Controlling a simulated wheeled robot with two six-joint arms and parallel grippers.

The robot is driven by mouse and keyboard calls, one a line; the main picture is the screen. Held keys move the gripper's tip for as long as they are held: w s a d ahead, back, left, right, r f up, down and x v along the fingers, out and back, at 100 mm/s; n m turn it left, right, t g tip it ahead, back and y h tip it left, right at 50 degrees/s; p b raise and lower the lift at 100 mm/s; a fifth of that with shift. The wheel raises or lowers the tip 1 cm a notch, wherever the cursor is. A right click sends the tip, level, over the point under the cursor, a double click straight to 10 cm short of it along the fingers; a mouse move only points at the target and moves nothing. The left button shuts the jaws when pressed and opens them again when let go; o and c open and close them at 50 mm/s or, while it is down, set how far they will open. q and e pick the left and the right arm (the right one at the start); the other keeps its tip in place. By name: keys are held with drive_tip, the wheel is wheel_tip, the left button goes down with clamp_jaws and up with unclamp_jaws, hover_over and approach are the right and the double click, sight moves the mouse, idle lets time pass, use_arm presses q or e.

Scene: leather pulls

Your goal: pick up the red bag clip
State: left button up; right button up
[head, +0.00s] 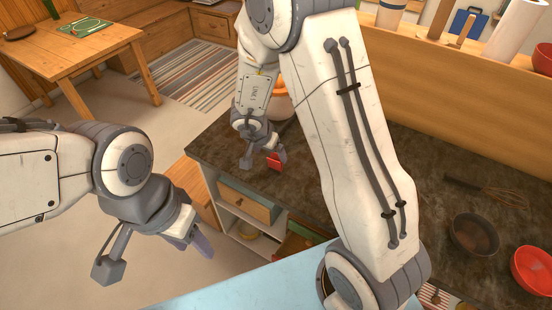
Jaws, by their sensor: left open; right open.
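A small red object, which looks like the red bag clip (275,162), is at the front edge of the dark countertop. My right gripper (263,161) is open and right at it, with the red clip showing between its fingers, close to the right finger. I cannot tell whether that finger touches it. Part of the clip is hidden by the gripper. My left gripper (155,258) is open and empty, low over the floor at the left, well away from the clip.
The dark countertop (330,165) also holds an orange and white pot (283,103) behind my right wrist, a whisk (505,195), a dark pan (474,238) and a red bowl (533,268). A wooden table (75,50) stands far left.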

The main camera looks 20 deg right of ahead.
sight(273, 162)
drive_tip(key=b+x, duration=0.4)
drive_tip(key=x, duration=0.5)
drive_tip(key=shift+f, duration=0.4)
drive_tip(key=shift+w+a, duration=0.1)
drive_tip(key=c, duration=1.4)
